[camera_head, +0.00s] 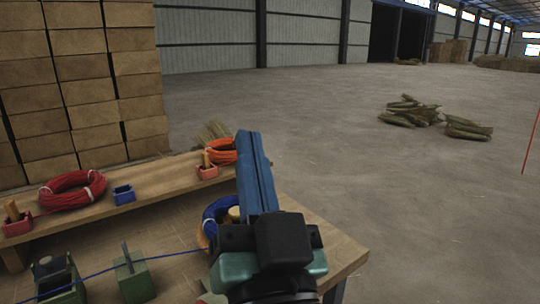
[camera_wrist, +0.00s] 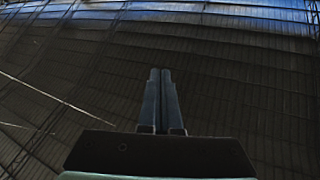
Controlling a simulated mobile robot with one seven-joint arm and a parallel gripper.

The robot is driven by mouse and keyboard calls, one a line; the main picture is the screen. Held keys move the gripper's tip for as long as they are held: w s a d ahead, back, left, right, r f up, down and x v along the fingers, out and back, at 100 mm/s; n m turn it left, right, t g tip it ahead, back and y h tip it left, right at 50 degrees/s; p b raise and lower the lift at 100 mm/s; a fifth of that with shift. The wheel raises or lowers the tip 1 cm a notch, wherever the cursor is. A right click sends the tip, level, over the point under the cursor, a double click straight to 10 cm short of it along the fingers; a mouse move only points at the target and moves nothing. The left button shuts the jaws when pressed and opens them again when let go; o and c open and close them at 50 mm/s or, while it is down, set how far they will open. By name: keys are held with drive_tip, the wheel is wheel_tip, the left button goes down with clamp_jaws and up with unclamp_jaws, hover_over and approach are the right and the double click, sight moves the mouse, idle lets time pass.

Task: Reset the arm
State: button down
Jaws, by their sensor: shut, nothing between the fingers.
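My gripper (camera_head: 250,150) is raised above the right part of the workbench (camera_head: 325,245) in the head view, with its long blue fingers pointing up and away. In the wrist view my gripper (camera_wrist: 160,75) shows its two fingers side by side and closed together, with nothing between them. Behind them the wrist view shows only the dark ribbed roof and a strip of windows. My gripper's body hides part of a blue wire coil (camera_head: 215,215) on the bench.
A raised shelf holds a red wire coil (camera_head: 73,191), an orange coil (camera_head: 222,151), a blue box (camera_head: 123,194) and red boxes (camera_head: 207,171). Green fixtures (camera_head: 133,276) with a blue wire stand in front. Stacked cartons (camera_head: 80,80) rise behind. Open floor (camera_head: 400,200) lies right.

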drive_tip(key=s+d+r+n+t+h+p, duration=0.1)
drive_tip(key=s+r+t+h, duration=0.15)
drive_tip(key=r, duration=0.55)
drive_tip(key=s+d+r+t+h, duration=0.1)
drive_tip(key=s+r+t+h, duration=0.1)
drive_tip(key=s+r, duration=0.35)
wheel_tip(320, 180, up, 24)
drive_tip(key=w+p, duration=0.1)
drive_tip(key=p, duration=2.2)
drive_tip(key=shift+w, duration=0.4)
drive_tip(key=shift+a+g, duration=0.1)
drive_tip(key=shift+g, duration=0.15)
